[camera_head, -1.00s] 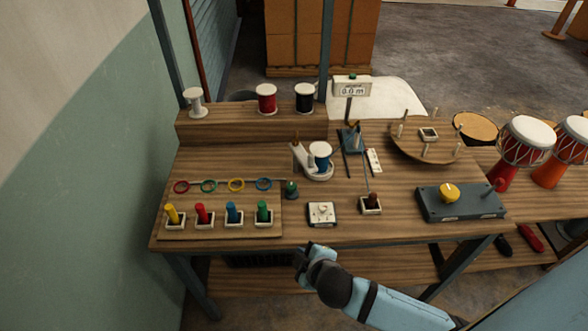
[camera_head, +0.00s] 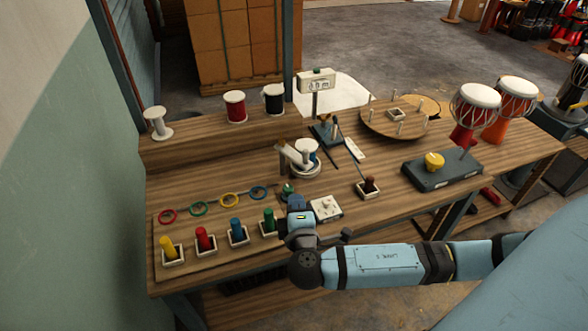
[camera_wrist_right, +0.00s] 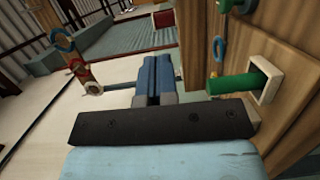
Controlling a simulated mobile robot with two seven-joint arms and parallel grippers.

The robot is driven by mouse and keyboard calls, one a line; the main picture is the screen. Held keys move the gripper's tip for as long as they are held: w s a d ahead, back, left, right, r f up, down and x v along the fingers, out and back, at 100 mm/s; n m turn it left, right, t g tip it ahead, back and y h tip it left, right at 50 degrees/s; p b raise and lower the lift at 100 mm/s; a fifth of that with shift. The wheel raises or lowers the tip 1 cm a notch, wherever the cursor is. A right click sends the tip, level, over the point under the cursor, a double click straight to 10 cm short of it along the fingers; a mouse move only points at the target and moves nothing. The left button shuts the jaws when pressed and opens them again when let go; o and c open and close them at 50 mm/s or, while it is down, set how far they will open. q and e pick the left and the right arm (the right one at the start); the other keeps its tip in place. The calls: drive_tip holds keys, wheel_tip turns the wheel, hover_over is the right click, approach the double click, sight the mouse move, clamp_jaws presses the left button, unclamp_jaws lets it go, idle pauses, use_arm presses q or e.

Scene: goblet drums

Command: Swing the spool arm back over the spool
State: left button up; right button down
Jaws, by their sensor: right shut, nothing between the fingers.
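The spool (camera_head: 306,147), white-topped with some blue on its side, sits on a white round base in the middle of the workbench in the head view. The white spool arm (camera_head: 291,155) stands out to the left of the spool, with an orange-brown knob (camera_head: 281,142) at its outer end. My right gripper (camera_head: 296,201) is in front of the spool, nearer the bench's front edge and apart from it. It is shut and empty; its closed fingers also show in the right wrist view (camera_wrist_right: 153,80). The spool is not clearly visible there. My left gripper is out of view.
A green peg (camera_head: 269,219) stands just left of my right gripper, with other coloured pegs further left. A white switch box (camera_head: 326,208) is close on the right. Thread spools stand on the rear shelf.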

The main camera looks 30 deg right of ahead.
drive_tip(key=p, duration=0.1)
approach(302, 164)
drive_tip(key=w+a+r, duration=0.2)
drive_tip(key=w+r, duration=0.1)
drive_tip(key=w, duration=0.1)
drive_tip(key=d, duration=0.1)
drive_tip(key=w+d, duration=0.1)
drive_tip(key=d, duration=0.1)
drive_tip(key=w+d, duration=0.1)
drive_tip(key=shift+d+p, duration=0.25)
drive_tip(key=shift+p, duration=0.1)
